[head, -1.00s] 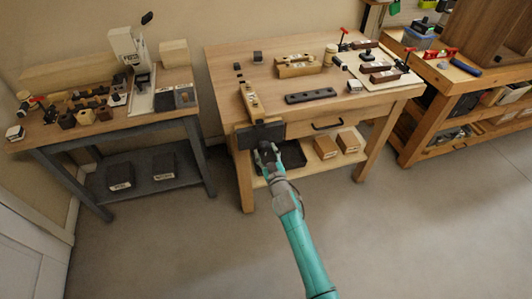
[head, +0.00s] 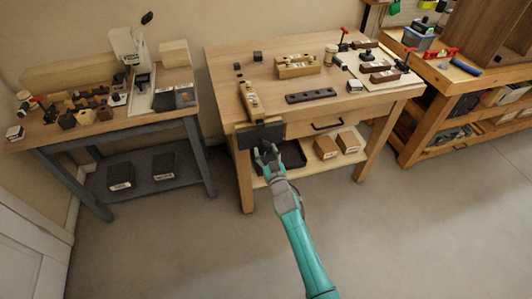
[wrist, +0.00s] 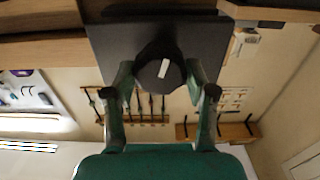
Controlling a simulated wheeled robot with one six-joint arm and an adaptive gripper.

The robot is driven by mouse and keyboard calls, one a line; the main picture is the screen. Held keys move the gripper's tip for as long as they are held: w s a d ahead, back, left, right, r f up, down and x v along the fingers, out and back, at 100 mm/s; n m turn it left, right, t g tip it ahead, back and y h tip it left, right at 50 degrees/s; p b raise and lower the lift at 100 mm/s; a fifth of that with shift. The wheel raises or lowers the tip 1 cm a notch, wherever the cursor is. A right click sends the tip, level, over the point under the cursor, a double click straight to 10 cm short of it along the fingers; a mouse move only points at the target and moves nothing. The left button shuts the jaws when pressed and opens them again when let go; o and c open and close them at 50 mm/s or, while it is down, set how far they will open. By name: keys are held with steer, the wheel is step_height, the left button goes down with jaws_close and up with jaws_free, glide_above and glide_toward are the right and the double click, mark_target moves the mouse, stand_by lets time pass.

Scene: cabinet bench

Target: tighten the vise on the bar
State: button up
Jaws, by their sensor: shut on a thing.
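The vise has a dark front jaw plate (head: 258,135) at the left front edge of the middle wooden bench. A light wooden piece with dark spots (head: 251,100) lies on the bench top just behind it; I cannot tell whether it is the bar or part of the vise. My gripper (head: 266,153) is in front of the plate. In the wrist view, my gripper (wrist: 162,80) has its two fingers on either side of a round black knob (wrist: 163,69) with a white mark, shut on it. The plate (wrist: 110,45) shows behind the knob. The fingers partly hide the knob's sides.
A long dark strip with holes (head: 311,96) and a wooden block (head: 297,66) lie on the bench top (head: 225,60). A drawer handle (head: 327,124) is right of the vise. A dark tray (head: 294,156) sits on the lower shelf behind my gripper. The floor in front is clear.

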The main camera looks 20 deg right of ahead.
steer(key=shift+m, duration=1.7)
steer(key=o, duration=1)
steer(key=s, duration=0.7)
